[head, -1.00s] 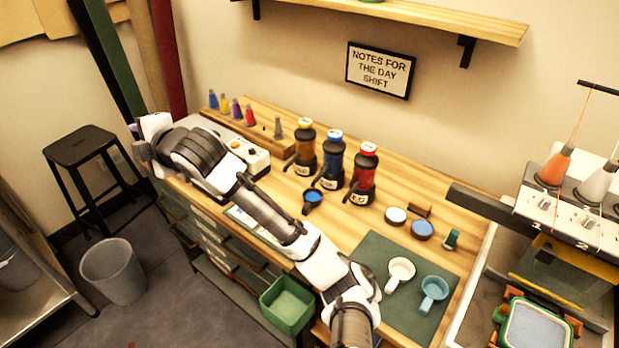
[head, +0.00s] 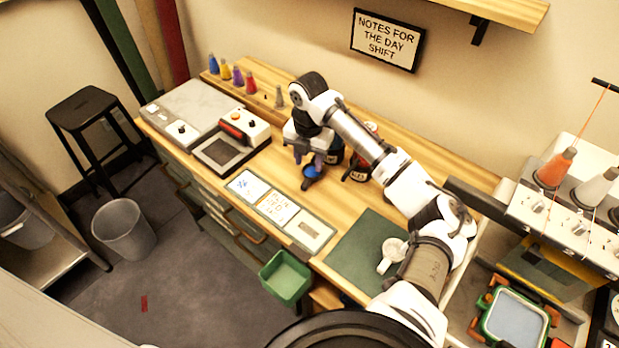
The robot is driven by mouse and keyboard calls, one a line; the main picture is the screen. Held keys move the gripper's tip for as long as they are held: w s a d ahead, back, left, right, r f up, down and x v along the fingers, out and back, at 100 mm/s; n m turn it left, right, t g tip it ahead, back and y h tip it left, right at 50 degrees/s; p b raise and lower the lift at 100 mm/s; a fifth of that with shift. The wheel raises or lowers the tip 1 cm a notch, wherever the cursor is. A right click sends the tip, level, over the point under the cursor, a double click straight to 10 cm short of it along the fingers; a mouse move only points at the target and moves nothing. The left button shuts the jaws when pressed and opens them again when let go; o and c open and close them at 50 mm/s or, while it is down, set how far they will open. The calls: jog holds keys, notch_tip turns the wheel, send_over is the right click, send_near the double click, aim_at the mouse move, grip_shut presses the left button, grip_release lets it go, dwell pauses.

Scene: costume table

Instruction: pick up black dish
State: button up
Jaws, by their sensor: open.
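The black dish (head: 308,183), a small dark dish with a blue inside and a short handle, sits on the wooden table in the head view. My gripper (head: 309,160) is open, pointing down right over it. The fingers overlap the dish's far side in the picture, and I cannot tell whether they touch it. The gripper covers part of the dish's upper edge.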

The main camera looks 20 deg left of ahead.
aim_at(307, 179)
jog(key=f+b, duration=0.2)
jog(key=f, duration=0.1)
jog(key=f+b, duration=0.2)
jog(key=f, duration=0.1)
jog(key=shift+s+a+f, duration=0.1)
jog(key=shift+s+f, duration=0.1)
jog(key=shift+r, duration=0.1)
jog(key=shift+c, duration=0.5)
grip_shut()
